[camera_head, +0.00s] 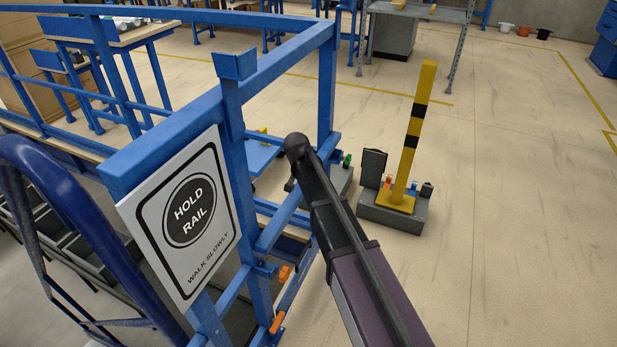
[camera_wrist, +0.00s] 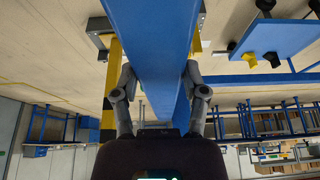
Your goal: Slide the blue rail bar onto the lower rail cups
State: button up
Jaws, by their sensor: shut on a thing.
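In the wrist view, my gripper (camera_wrist: 159,76) has one grey finger on each side of a blue bar (camera_wrist: 155,40) and is shut on it. The bar runs from the top edge down between the fingers towards the palm. In the head view, my dark arm reaches up from the bottom to a rounded black joint in front of the blue railing (camera_head: 228,130). I cannot make out my gripper there. A lower blue rail piece (camera_head: 280,225) runs beside the arm, partly hidden by it. I cannot tell for certain which blue fittings are the lower rail cups.
A white HOLD RAIL sign (camera_head: 187,215) hangs on the railing at left. A yellow-black post (camera_head: 411,140) stands on a grey base (camera_head: 393,210) to the right of my arm. Orange tabs (camera_head: 285,272) show low on the frame. The floor at right is clear.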

jog(key=shift+f, duration=0.2)
jog(key=shift+f+b, duration=2.6)
jog(key=shift+b, duration=0.25)
jog(key=shift+f, duration=0.1)
jog(key=shift+f+b, duration=1.7)
jog(key=shift+b, duration=0.1)
dwell(3.0)
